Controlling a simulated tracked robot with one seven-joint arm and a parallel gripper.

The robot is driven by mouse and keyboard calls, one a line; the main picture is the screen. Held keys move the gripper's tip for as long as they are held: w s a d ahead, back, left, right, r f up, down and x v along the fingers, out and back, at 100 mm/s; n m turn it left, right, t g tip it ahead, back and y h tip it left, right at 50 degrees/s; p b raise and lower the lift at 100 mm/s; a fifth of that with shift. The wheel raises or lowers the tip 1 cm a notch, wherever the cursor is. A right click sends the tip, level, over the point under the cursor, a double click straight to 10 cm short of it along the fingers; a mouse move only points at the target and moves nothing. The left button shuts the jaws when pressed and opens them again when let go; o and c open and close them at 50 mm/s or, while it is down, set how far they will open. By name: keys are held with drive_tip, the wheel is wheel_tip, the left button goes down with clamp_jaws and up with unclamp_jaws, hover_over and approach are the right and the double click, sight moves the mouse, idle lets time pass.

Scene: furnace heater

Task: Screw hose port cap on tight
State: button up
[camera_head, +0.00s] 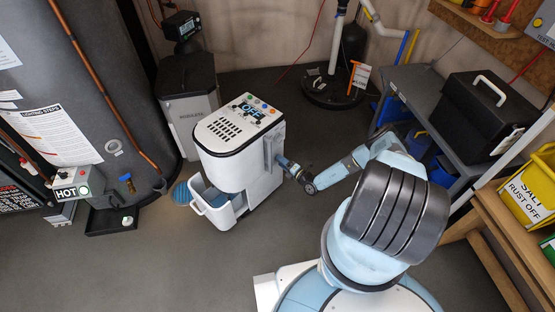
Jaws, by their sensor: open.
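A white appliance (238,150) with a vented top and a label reading "OFF" stands on the floor near the middle. Its front bucket (216,205) is pulled partly out. My arm reaches in from the right, and my gripper (284,162) is at the appliance's right side, level with its upper half. The gripper is open. Its fingers hide part of that side, and I cannot tell whether they touch it. The hose port and its cap cannot be made out clearly there.
A large grey tank (85,85) with a "HOT" box (73,185) stands at left, a black tray (110,222) below it. A grey bin (188,105) is behind the appliance. A workbench (415,92) holds a black toolbox (485,110) at right. The front-left floor is clear.

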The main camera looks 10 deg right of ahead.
drive_tip(key=v, duration=1.3)
drive_tip(key=shift+s+d, duration=0.25)
drive_tip(key=shift+s, duration=0.05)
